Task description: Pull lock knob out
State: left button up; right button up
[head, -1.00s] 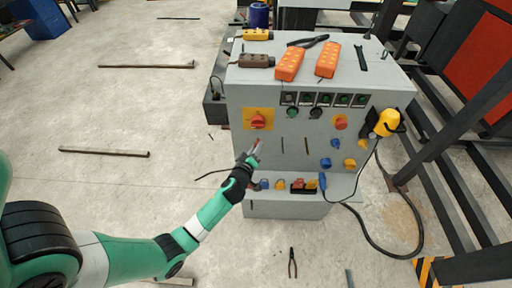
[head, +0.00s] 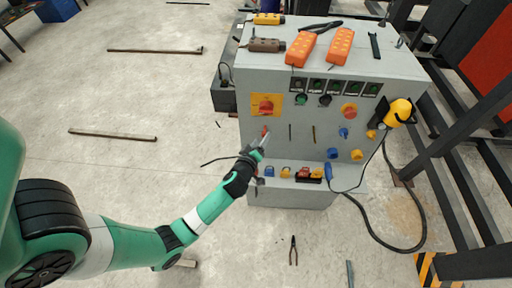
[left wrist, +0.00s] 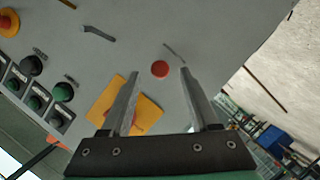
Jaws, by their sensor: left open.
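A round red knob (left wrist: 160,69), which looks like the lock knob, is on the grey panel in the left wrist view. It shows in the gap between the fingertips of my left gripper (left wrist: 161,75), which is open and empty. In the head view the gripper (head: 263,141) points at the front of the grey cabinet (head: 275,171), below the rotary switch on a yellow plate (head: 266,106). The red knob (head: 265,129) is small there, at the fingertips. I cannot tell whether the fingers touch the panel. My right gripper is not in view.
Orange boxes (head: 301,48) and a black tool (head: 321,26) lie on the cabinet top. Coloured connectors (head: 303,173) line the lower ledge. A yellow plug holder (head: 398,111) with a black cable is at the right. A steel frame (head: 482,131) stands beyond it.

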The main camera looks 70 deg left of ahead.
pick_arm(q)
jog(key=v, duration=0.9)
jog(key=shift+s+d, duration=0.25)
